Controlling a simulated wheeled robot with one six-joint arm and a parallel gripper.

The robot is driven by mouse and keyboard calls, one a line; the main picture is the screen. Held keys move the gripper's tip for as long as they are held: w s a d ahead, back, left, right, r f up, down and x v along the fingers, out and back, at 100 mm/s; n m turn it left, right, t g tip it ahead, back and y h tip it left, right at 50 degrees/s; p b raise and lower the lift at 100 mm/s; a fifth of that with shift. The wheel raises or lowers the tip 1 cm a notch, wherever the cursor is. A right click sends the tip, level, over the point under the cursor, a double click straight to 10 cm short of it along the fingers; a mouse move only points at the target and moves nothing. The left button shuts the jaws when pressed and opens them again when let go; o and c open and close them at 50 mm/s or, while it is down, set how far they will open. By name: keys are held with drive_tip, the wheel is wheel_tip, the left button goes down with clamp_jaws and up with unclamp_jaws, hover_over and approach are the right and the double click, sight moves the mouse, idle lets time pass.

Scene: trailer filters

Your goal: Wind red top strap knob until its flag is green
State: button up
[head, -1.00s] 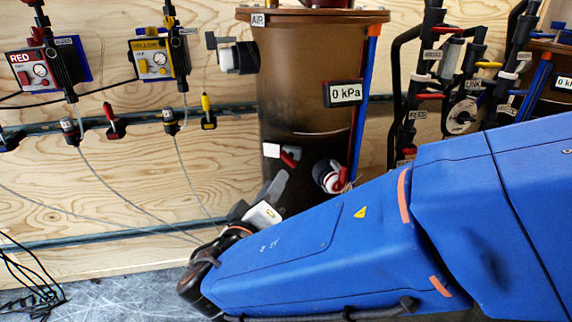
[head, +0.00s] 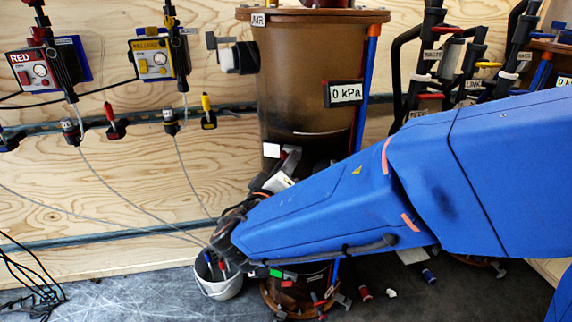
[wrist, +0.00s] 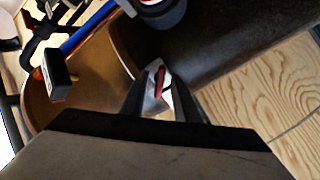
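The brown filter canister (head: 300,95) stands upright in the head view. A small red part, likely the red top strap knob (wrist: 160,82), shows between the fingers of my gripper (wrist: 164,72) in the wrist view, with white around it. The fingers are apart, one on each side of it; I cannot tell whether they touch it. In the head view my gripper (head: 282,174) is at the canister's front, just below a white tag (head: 271,150). Its fingers hide most of the knob area. I cannot make out the knob's own flag.
A green flag (head: 276,272) shows low on the canister, below my arm. A white bucket (head: 218,288) stands on the floor to the left. Red (head: 38,70) and yellow (head: 152,62) boxes hang on the plywood wall. A gauge reads 0 kPa (head: 346,93).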

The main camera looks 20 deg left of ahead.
drive_tip(key=shift+c, duration=0.3)
clamp_jaws()
drive_tip(key=shift+n, duration=2.8)
drive_tip(key=shift+o, duration=0.3)
unclamp_jaws()
